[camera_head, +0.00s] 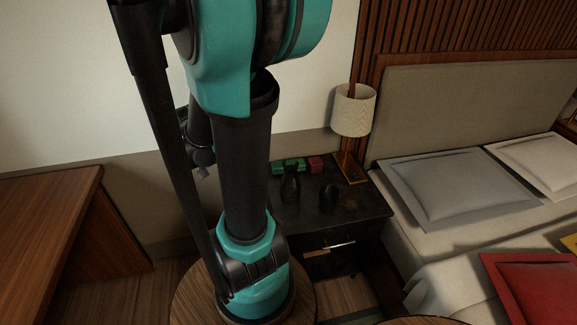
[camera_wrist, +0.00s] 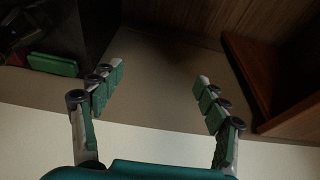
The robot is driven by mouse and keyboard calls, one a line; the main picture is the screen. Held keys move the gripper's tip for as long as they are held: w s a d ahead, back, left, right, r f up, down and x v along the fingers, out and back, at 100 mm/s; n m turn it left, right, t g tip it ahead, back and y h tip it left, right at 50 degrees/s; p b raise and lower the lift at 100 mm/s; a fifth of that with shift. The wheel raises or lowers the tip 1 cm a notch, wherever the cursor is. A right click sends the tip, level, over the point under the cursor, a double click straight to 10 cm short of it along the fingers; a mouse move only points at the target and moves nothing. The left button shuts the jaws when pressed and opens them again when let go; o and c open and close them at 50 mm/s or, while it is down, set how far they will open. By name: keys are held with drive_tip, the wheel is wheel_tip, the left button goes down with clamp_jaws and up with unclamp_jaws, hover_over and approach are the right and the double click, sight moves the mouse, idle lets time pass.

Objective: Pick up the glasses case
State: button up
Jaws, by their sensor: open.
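Several small things lie on a black nightstand (camera_head: 377,205) in the head view. A green box-like object (camera_head: 294,165) and a dark red one (camera_head: 316,163) lie along its back edge, near the wall. I cannot tell for sure which of the small things is the glasses case. A green block-shaped object (camera_wrist: 53,65) shows at the upper left of the wrist view, outside my fingers. My gripper (camera_wrist: 160,84) is open and empty, with bare wall and floor between its fingers. In the head view my gripper is mostly hidden behind my arm.
A black vase (camera_head: 290,186), a dark rounded object (camera_head: 329,197) and a lamp (camera_head: 353,110) stand on the nightstand. A bed with a grey pillow (camera_head: 455,185) is at right. A wooden desk (camera_head: 45,225) is at left. The wall is close to my gripper.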

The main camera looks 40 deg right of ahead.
drive_tip(key=w+d+m+g+h, duration=0.1)
drive_tip(key=w+d+m, duration=0.3)
drive_tip(key=d, duration=0.4)
drive_tip(key=w+d+m+g+h, duration=0.1)
drive_tip(key=w+d+m, duration=0.35)
drive_tip(key=d, duration=0.35)
drive_tip(key=d+f+m+g, duration=0.25)
drive_tip(key=d+m, duration=0.25)
drive_tip(key=d, duration=0.4)
drive_tip(key=d+f+m+g, duration=0.1)
drive_tip(key=d+f+m, duration=0.3)
drive_tip(key=d, duration=0.5)
drive_tip(key=shift+m, duration=0.55)
drive_tip(key=x, duration=0.7)
drive_tip(key=d+x, duration=0.1)
drive_tip(key=x, duration=0.2)
drive_tip(key=shift+s+d+f, duration=0.1)
drive_tip(key=shift+f, duration=0.05)
drive_tip(key=shift+w+d+x, duration=0.15)
drive_tip(key=shift+x, duration=1.35)
drive_tip(key=shift+w+d+x, duration=0.15)
drive_tip(key=shift+x, duration=1.35)
drive_tip(key=shift+c, duration=0.5)
drive_tip(key=c, duration=1.2)
